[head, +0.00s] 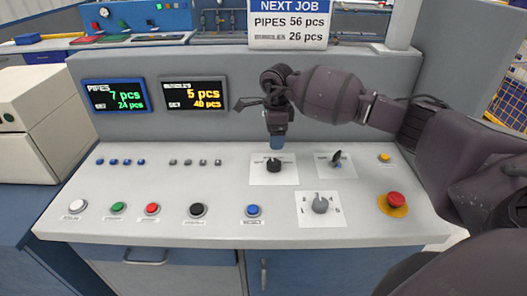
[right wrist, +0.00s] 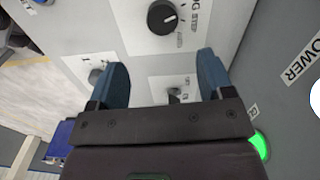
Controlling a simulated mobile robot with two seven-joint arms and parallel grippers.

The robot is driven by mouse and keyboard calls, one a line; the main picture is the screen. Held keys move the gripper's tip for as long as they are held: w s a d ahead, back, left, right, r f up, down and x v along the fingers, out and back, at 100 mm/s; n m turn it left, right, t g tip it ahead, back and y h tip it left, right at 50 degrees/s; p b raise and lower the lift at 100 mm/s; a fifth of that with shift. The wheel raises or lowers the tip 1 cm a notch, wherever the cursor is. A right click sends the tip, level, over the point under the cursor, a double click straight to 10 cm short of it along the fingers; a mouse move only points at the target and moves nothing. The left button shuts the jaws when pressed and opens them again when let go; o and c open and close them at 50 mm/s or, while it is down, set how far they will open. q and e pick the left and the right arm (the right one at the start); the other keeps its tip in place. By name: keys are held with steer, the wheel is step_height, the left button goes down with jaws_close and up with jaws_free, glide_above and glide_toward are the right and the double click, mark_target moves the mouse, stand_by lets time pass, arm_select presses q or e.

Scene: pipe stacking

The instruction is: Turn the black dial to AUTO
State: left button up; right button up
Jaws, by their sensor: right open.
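The black dial (head: 274,164) sits on a white label plate on the sloped control panel in the head view. Its label is too small to read. My right gripper (head: 277,142) hangs just behind and above this dial, with fingers pointing down. In the right wrist view, its two blue fingers (right wrist: 164,78) are spread apart with nothing held. A round black dial (right wrist: 163,17) with a white pointer mark lies beyond the fingertips there. A smaller dark switch (right wrist: 175,95) shows between the fingers. I cannot match these surely to the head view. My left gripper is not in view.
A second black switch (head: 336,158) and a grey dial (head: 320,206) are close by on the right. A red emergency button (head: 396,200) is farther right. Coloured push buttons line the panel's front. Two displays (head: 194,93) stand on the back wall.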

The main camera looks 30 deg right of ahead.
mark_target(274, 162)
step_height(274, 162, down, 4)
steer(key=shift+f, duration=0.1)
step_height(274, 162, down, 5)
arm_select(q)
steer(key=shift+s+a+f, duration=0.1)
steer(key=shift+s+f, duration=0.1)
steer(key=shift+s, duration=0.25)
arm_select(e)
steer(key=shift+w+f, duration=0.1)
steer(key=shift+f, duration=0.6)
steer(key=shift+d, duration=0.1)
steer(key=c, duration=0.9)
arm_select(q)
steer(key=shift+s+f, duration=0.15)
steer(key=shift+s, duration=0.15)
